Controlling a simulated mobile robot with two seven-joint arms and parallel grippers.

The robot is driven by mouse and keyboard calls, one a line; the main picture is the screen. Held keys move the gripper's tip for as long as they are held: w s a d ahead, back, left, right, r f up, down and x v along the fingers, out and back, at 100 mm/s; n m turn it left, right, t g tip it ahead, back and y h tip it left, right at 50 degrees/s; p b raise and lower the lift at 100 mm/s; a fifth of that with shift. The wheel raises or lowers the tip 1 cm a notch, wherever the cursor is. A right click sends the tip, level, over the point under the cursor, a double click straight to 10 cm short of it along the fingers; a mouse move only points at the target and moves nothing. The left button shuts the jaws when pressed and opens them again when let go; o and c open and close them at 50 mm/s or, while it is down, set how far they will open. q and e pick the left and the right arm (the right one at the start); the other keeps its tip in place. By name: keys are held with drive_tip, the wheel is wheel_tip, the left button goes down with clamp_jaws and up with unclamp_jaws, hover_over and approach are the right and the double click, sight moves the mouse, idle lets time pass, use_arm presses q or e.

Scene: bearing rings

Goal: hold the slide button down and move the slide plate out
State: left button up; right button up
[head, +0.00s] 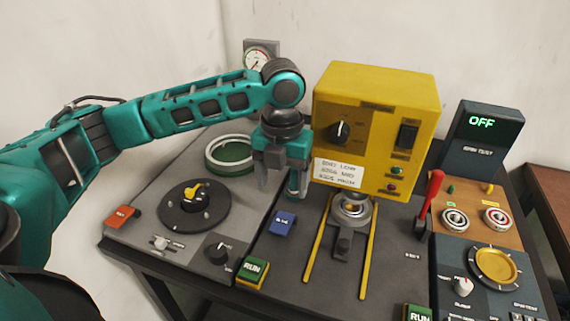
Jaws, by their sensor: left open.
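The blue slide button (281,223) sits on the dark machine top, left of the yellow rails; its label is too small to read surely. The slide plate (344,243) is a dark grey piece between the two yellow rails, at their far end close to the yellow box. A metal ring (352,206) shows at its far end. My left gripper (282,192) points down, open, with nothing seen between its fingers. It is above and behind the blue button in the picture, apart from it. My right gripper is not in view.
The yellow box (375,110) with a knob and switch stands behind the rails. A red lever (431,192) stands to the right. A black rotary fixture (195,207) and green-floored ring tray (232,154) lie left. The rails' near end looks clear.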

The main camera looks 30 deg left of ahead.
sight(283, 219)
use_arm(q)
wheel_tip(283, 219, down, 8)
drive_tip(key=shift+r+b, duration=0.1)
drive_tip(key=shift+b, duration=0.4)
drive_tip(key=shift+f, duration=0.7)
drive_tip(key=c, duration=1.1)
